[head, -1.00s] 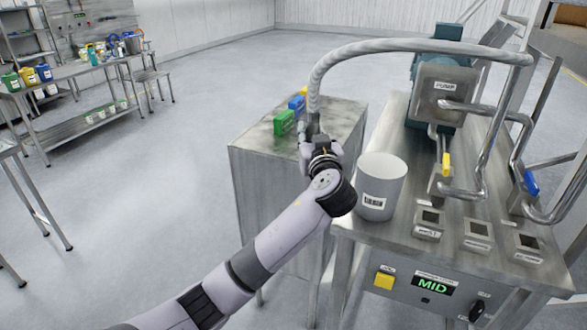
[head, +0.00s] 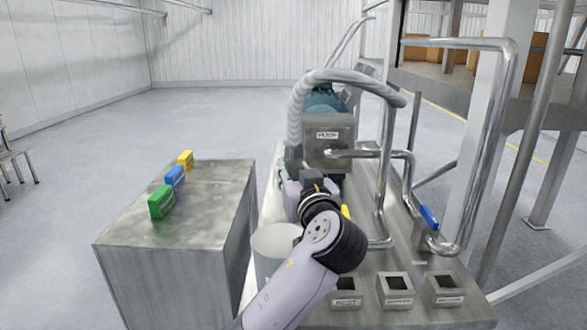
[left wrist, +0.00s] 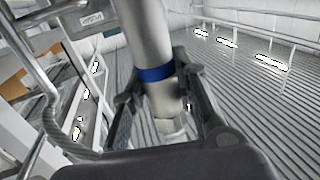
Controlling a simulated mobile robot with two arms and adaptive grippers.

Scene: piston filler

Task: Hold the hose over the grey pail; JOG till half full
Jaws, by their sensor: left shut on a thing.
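The grey ribbed hose (head: 296,115) arches from the pipework down to my left gripper (head: 298,180). In the left wrist view the gripper (left wrist: 160,100) is shut on the hose end, a pale tube with a blue band (left wrist: 154,74). The light grey pail (head: 263,262) stands at the table's left edge, partly hidden by my left arm. In the head view the gripper appears beyond the pail's rim and to its right; the hose mouth is hidden there. I cannot see the fill level. The JOG button is out of view. My right gripper is not in view.
The pump box (head: 329,137) stands behind the gripper. A yellow valve handle (head: 345,212) and a blue one (head: 428,216) sit among steel pipes. A steel cabinet (head: 165,270) at left carries green (head: 161,202), blue (head: 175,177) and yellow (head: 186,160) blocks.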

